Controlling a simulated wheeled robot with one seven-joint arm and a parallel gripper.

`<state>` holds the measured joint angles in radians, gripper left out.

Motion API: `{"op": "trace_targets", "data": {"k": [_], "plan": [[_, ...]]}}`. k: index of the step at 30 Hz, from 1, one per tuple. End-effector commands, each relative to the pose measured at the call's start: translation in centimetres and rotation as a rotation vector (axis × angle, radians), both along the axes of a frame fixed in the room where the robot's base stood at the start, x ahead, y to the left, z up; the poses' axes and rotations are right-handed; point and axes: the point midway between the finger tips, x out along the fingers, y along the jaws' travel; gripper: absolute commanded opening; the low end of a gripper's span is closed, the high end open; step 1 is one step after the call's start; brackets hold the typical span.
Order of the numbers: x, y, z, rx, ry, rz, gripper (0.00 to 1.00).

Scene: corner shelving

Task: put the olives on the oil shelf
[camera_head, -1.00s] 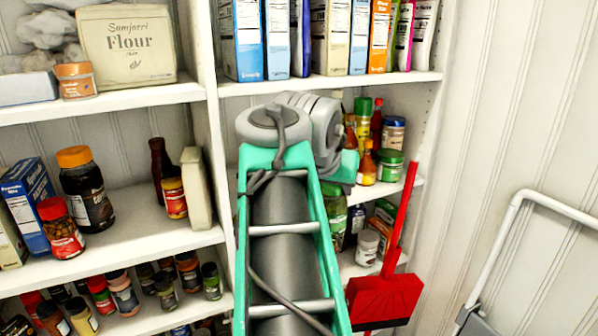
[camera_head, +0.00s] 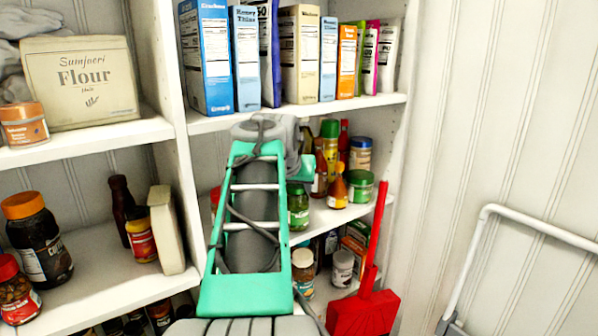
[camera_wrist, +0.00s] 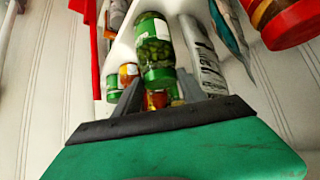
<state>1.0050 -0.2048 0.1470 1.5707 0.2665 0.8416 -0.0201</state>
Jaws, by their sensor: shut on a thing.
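The olives are a glass jar with green contents and a green lid. In the wrist view the jar (camera_wrist: 155,42) appears lid-down, with the lid end between the two fingers of my gripper (camera_wrist: 158,90), which is shut on it. In the head view the jar (camera_head: 298,208) hangs upright just right of my arm, in front of the oil shelf (camera_head: 328,218) and about level with it. My fingers are hidden there. On that shelf stand an orange-capped sauce bottle (camera_head: 338,190), a green-lidded jar (camera_head: 360,186) and several other bottles.
Boxes (camera_head: 300,55) line the shelf above. Below are a white-lidded jar (camera_head: 342,268) and other jars. A red broom (camera_head: 365,300) stands close at the right front. The left part of the oil shelf is hidden by my arm.

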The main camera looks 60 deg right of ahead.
Motion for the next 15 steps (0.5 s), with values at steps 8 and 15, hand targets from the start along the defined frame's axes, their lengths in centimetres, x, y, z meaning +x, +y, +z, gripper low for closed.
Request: {"op": "trace_targets", "data": {"k": [8, 15], "plan": [[0.8, -3.0, 0.3, -0.002, -0.001, -0.001, 0.00], [1.9, -6.0, 0.5, -0.003, -0.001, -0.001, 0.00]]}}
